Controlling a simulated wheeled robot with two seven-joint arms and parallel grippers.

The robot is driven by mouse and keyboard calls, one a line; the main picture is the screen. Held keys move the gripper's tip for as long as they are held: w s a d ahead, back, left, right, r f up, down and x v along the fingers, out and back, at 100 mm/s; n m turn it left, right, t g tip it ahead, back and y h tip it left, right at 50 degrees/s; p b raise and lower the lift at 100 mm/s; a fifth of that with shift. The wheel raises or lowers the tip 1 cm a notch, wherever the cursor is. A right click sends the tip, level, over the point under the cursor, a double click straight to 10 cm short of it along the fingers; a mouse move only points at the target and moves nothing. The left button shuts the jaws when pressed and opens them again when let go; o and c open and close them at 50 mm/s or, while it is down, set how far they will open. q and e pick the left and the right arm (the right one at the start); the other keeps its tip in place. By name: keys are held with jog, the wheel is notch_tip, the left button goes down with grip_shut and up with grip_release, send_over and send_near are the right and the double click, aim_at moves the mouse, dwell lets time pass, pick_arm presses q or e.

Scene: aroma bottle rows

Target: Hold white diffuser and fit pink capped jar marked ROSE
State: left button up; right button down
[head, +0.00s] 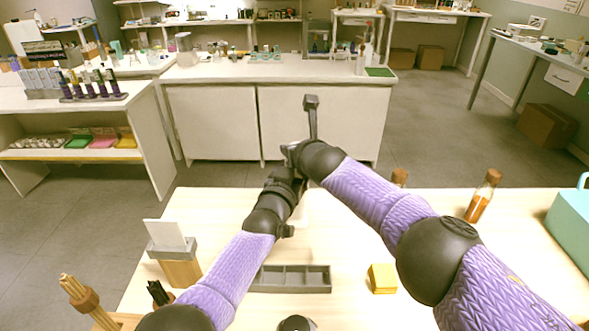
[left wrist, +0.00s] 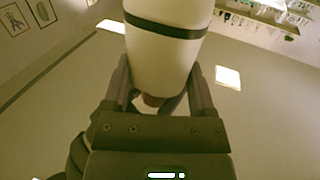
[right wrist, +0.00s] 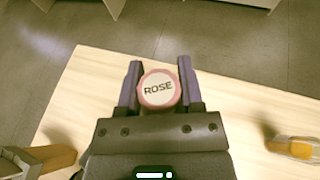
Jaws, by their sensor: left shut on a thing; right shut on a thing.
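My left gripper (left wrist: 160,75) is shut on the white diffuser (left wrist: 168,60), which has a black band near the top of the left wrist view. A small brownish-pink part shows below the diffuser between the fingers. My right gripper (right wrist: 160,80) is shut on the pink capped jar (right wrist: 158,89), whose round pale top reads ROSE and faces the right wrist camera. In the head view the two hands meet above the table's far part, and my own arms mostly hide the diffuser and jar. Whether the jar touches the diffuser cannot be told.
A grey compartment tray (head: 290,291) sits on the wooden table, with yellow notes (head: 383,279) to its right. A corked orange bottle (head: 479,204) and teal box (head: 572,222) stand right. A card holder (head: 180,272) and wooden-stick bundle (head: 80,295) stand left.

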pick_arm(q)
jog(key=shift+w+r, duration=0.1)
jog(key=shift+r, duration=0.25)
pick_arm(e)
jog(key=shift+s+d+f, duration=0.1)
jog(key=shift+d+f, duration=0.05)
jog(key=shift+f, duration=0.4)
pick_arm(q)
jog(key=shift+r, duration=0.1)
pick_arm(e)
jog(key=shift+c, duration=0.7)
grip_release()
pick_arm(q)
jog(key=shift+f, duration=0.25)
pick_arm(e)
notch_tip(320, 180, up, 8)
jog(key=shift+f, duration=0.25)
pick_arm(q)
jog(key=o, duration=1.3)
